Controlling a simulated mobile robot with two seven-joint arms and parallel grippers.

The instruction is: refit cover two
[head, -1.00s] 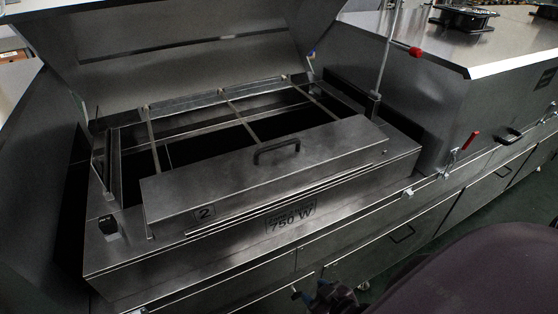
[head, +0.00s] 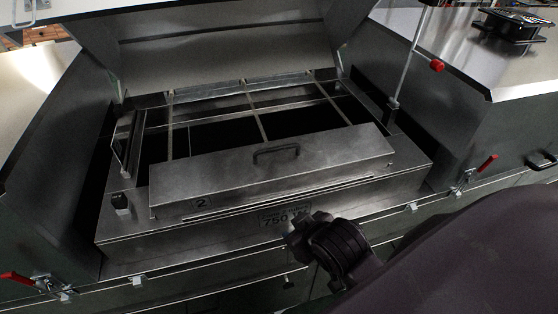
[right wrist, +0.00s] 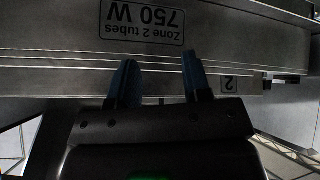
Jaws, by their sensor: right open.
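Cover two (head: 330,152) is a long grey metal cover with a black handle (head: 276,152) on top and a "2" label (head: 202,203) on its front lip. It lies over the front part of the open dryer bay, slightly skewed to the front edge; whether it is seated cannot be told. My right gripper (head: 298,226) is in front of the "750 W" plate (head: 284,215), below the cover's front edge and apart from the handle. In the right wrist view its two blue fingers (right wrist: 158,64) are spread and empty, with the "2" label (right wrist: 228,85) to their right. My left gripper is out of view.
Thin bars cross the dark open bay (head: 225,133) behind the cover. A raised hood (head: 225,50) stands behind it. Red-handled latches (head: 487,165) line the front. A black fan unit (head: 508,27) sits on the right housing.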

